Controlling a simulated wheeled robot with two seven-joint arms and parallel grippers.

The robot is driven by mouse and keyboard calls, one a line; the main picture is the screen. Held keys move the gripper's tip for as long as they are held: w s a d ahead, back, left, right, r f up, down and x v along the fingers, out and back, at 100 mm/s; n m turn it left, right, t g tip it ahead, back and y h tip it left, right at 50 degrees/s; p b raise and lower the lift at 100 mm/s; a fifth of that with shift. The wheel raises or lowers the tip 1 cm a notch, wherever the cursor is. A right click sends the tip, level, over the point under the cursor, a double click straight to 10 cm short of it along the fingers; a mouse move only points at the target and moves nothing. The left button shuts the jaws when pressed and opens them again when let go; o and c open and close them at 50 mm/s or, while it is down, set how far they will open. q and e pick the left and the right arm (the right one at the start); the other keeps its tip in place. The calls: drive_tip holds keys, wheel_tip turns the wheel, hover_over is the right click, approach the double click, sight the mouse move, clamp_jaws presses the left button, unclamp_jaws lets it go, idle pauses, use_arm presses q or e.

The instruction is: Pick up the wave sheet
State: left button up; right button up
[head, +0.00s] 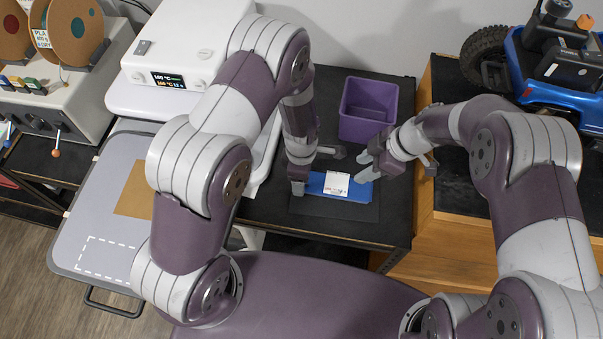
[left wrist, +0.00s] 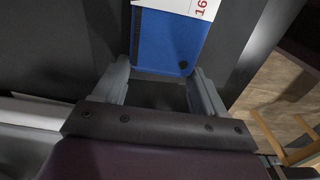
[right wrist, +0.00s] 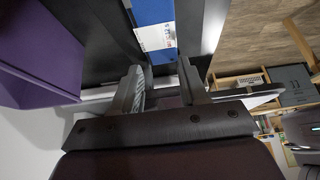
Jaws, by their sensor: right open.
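A flat blue piece (head: 325,182) with a white printed label (head: 337,184), which I take for the wave sheet, lies on a dark mat (head: 340,209) on the black-topped table. My left gripper (head: 315,170) is open at its left end. In the left wrist view the blue end (left wrist: 165,45) lies just ahead of the open fingers (left wrist: 160,68), close to both tips; I cannot tell whether they touch it. My right gripper (head: 365,166) is open and empty at its right end. The blue piece (right wrist: 150,12) lies ahead of the right fingers (right wrist: 160,70) in the right wrist view.
A purple bin (head: 368,108) stands behind the blue piece. A white machine with a display (head: 175,80) is to the left, beside a grey board (head: 105,215). A blue crawler (head: 560,75) stands on the wooden bench at the right. The mat's front part is clear.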

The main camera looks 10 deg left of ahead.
drive_tip(key=shift+o, duration=0.6)
drive_tip(key=shift+s+a+n, duration=0.15)
drive_tip(key=shift+s+n, duration=0.05)
drive_tip(key=shift+n, duration=0.2)
drive_tip(key=n+h, duration=0.6)
drive_tip(key=n, duration=1.1)
approach(336, 192)
wheel_tip(336, 192, down, 9)
drive_tip(key=shift+s+r, duration=0.1)
drive_tip(key=shift+r, duration=0.1)
clamp_jaws()
